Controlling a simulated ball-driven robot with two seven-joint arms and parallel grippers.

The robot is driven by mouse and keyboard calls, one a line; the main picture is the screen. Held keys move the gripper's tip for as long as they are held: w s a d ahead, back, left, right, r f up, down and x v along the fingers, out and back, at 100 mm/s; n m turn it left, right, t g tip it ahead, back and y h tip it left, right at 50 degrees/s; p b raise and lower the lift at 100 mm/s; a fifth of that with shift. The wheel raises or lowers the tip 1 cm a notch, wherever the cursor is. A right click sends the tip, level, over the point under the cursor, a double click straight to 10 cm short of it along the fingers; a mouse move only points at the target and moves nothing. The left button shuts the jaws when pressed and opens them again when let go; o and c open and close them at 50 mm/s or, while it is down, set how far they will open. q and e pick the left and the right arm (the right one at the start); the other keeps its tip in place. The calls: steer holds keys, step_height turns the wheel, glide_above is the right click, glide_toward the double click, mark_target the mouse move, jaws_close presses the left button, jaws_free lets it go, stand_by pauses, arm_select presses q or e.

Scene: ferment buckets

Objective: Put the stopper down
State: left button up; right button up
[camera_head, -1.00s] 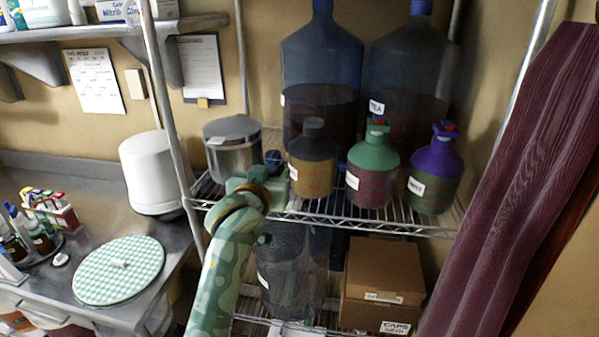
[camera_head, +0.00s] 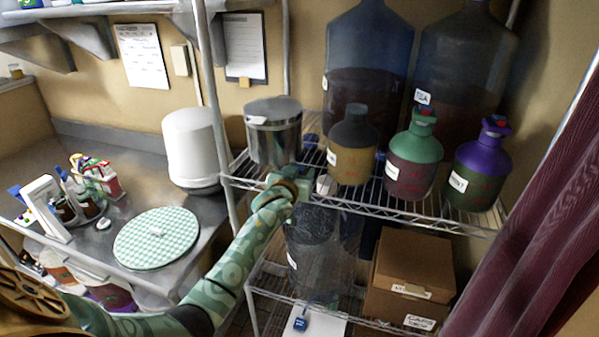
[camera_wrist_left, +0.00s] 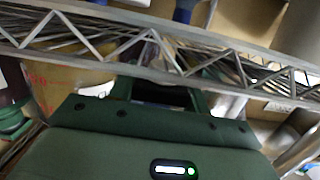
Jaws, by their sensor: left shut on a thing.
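My left gripper (camera_head: 303,181) is at the front edge of the wire shelf, just below and right of the steel pot. In the left wrist view its green jaws (camera_wrist_left: 160,98) are shut on a small dark thing, mostly hidden, which I take for the stopper. The grey-topped bottle (camera_head: 352,148) stands right of my gripper and shows no coloured stopper. The green-topped bottle (camera_head: 414,160) and the purple-topped bottle (camera_head: 477,173) each carry a stopper. My right gripper is not in view.
The steel pot (camera_head: 274,138) and a small blue thing (camera_head: 311,141) are on the wire shelf (camera_head: 400,207). Large carboys (camera_head: 367,60) stand behind. A clear bucket (camera_head: 320,245) and cardboard boxes (camera_head: 415,262) are below. A checkered round lid (camera_head: 157,238) lies on the left counter.

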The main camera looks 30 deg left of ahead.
arm_select(q)
steer(key=o, duration=1)
steer(key=shift+f, duration=0.1)
steer(key=shift+s+d+r, duration=0.1)
steer(key=shift+s+r, duration=0.1)
steer(key=v, duration=1.1)
steer(key=shift+s, duration=0.35)
